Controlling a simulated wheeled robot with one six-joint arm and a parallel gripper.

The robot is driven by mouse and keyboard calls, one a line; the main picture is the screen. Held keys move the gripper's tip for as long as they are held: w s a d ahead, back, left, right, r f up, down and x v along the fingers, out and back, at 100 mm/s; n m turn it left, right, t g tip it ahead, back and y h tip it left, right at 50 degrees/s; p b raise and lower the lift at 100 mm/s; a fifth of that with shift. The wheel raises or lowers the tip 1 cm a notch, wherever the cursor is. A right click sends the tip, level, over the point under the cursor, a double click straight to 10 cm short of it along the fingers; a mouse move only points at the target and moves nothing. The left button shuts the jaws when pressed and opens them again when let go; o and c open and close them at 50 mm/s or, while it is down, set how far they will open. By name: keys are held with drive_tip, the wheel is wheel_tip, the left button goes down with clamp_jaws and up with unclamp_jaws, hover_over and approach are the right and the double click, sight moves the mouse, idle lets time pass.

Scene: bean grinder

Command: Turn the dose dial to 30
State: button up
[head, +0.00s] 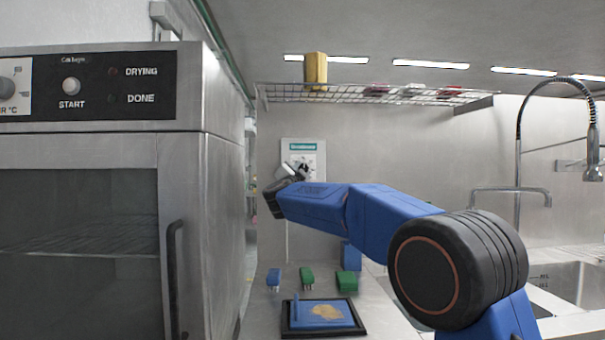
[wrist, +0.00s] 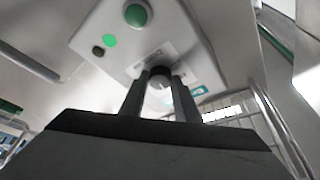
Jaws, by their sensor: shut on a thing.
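The grinder (head: 290,148) has a white front panel with a green label strip, on the back wall beyond my arm. In the wrist view its panel (wrist: 195,30) fills the top middle, with a green button (wrist: 137,14), a green light and a dark spot. The dose dial (wrist: 159,79) is a round knob between my fingertips. My gripper (wrist: 160,88) is shut on the dial, one finger on each side. In the head view my gripper (head: 290,176) reaches the panel and partly covers the dial area. The dial's number marks are too small to read.
A steel drying oven (head: 200,100) stands close on the left. A wire shelf (head: 380,92) with a yellow container (head: 316,68) hangs above. Below my arm are a black-rimmed tray (head: 290,333) and several blue and green items. A sink (head: 575,285) is at right.

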drive_tip(key=shift+a+r+m+g+h, duration=0.15)
drive_tip(key=shift+m+g, duration=0.4)
drive_tip(key=shift+m, duration=0.9)
drive_tip(key=shift+d+r+m+g+h, duration=0.15)
drive_tip(key=shift+m+g, duration=0.45)
drive_tip(key=shift+m, duration=0.8)
drive_tip(key=shift+a+m+g+h, duration=0.2)
drive_tip(key=shift+m+g, duration=0.35)
drive_tip(key=shift+m, duration=0.9)
drive_tip(key=o, duration=1)
drive_tip(key=shift+d, duration=0.1)
drive_tip(key=shift+o, duration=0.2)
drive_tip(key=v, duration=1.2)
